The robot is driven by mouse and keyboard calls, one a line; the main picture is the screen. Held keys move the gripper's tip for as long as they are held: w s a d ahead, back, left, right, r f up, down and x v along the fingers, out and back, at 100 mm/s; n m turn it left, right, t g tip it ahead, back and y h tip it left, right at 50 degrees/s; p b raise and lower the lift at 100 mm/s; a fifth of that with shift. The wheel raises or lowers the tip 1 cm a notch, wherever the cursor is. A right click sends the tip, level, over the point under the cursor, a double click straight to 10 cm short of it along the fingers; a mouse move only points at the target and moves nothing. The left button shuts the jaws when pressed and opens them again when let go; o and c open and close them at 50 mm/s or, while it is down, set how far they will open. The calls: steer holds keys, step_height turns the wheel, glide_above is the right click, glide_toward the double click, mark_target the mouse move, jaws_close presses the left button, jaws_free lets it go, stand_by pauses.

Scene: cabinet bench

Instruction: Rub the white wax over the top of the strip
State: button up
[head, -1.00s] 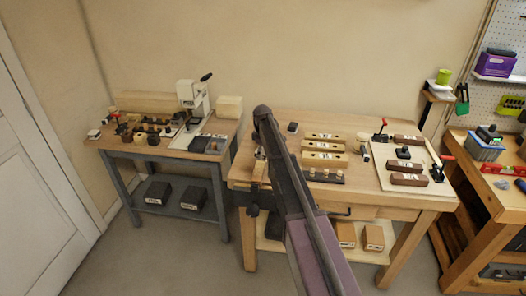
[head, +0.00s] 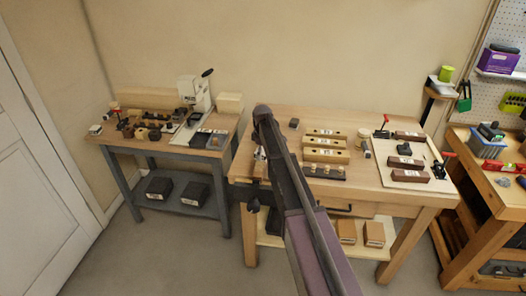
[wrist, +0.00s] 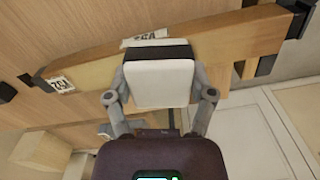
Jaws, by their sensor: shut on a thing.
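The white wax (wrist: 158,82) is a pale block with a dark band along its far edge. It is held between the two fingers of my gripper (wrist: 161,90) in the wrist view. The strip (wrist: 228,38) is a long light-wood bar running diagonally behind the wax, with white labels on it. The wax overlaps the strip's middle in this view; I cannot tell whether they touch. In the head view my own arm hides the gripper and the wax, and most of the strip, at the left end of the middle bench (head: 350,193).
Several light wooden blocks (head: 325,143) lie on the bench right of my arm. A pale board (head: 430,172) with dark wooden blocks and red-handled clamps is further right. A grey-framed side table (head: 170,150) with tools stands at left. Dark metal pieces sit at the strip's right end (wrist: 300,18).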

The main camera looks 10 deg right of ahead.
mark_target(260, 165)
steer(key=shift+s+a, duration=0.1)
steer(key=shift+s, duration=0.15)
steer(key=shift+s, duration=0.1)
steer(key=shift+s+a, duration=0.35)
steer(key=shift+s, duration=0.55)
steer(key=shift+s+a, duration=0.3)
steer(key=shift+s, duration=0.55)
steer(key=shift+s+a, duration=0.3)
steer(key=shift+s, duration=0.6)
steer(key=shift+s+a, duration=0.3)
steer(key=shift+s, duration=0.55)
steer(key=shift+s, duration=0.1)
steer(key=shift+s+a, duration=0.3)
steer(key=shift+s, duration=0.6)
steer(key=shift+s+a, duration=0.3)
steer(key=shift+s, duration=0.55)
